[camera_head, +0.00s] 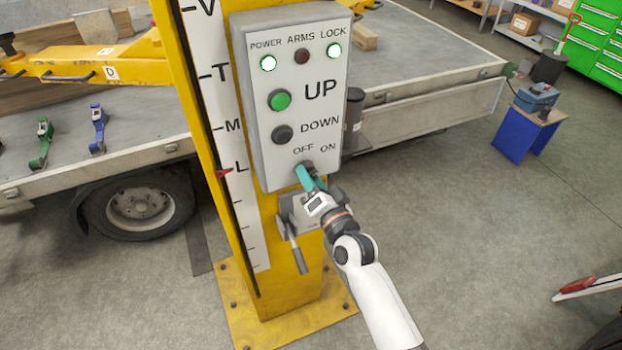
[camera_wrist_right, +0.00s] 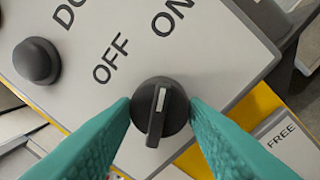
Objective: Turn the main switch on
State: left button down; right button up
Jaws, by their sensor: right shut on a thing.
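The main switch is a black rotary knob (camera_wrist_right: 160,112) below the OFF and ON labels on the grey control box (camera_head: 240,100). Its white pointer line is aimed toward ON in the right wrist view. In the head view the knob (camera_head: 304,166) is partly hidden by my right gripper (camera_head: 306,175). The teal fingers (camera_wrist_right: 160,104) are shut on the knob, one on each side. On the box, the POWER lamp (camera_head: 268,64) and the LOCK lamp (camera_head: 334,51) are lit, and the ARMS lamp (camera_head: 302,56) is dark red. My left gripper is not in view.
The green UP button (camera_head: 280,99) and black DOWN button (camera_head: 282,135) sit above the switch. A lever (camera_head: 293,245) with a plate juts out just below the box on the yellow post (camera_head: 205,200).

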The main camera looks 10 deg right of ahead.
jog(key=o, duration=1)
jog(key=shift+b+v, duration=1.35)
jog(key=shift+v, duration=4.65)
jog(key=shift+w, duration=0.1)
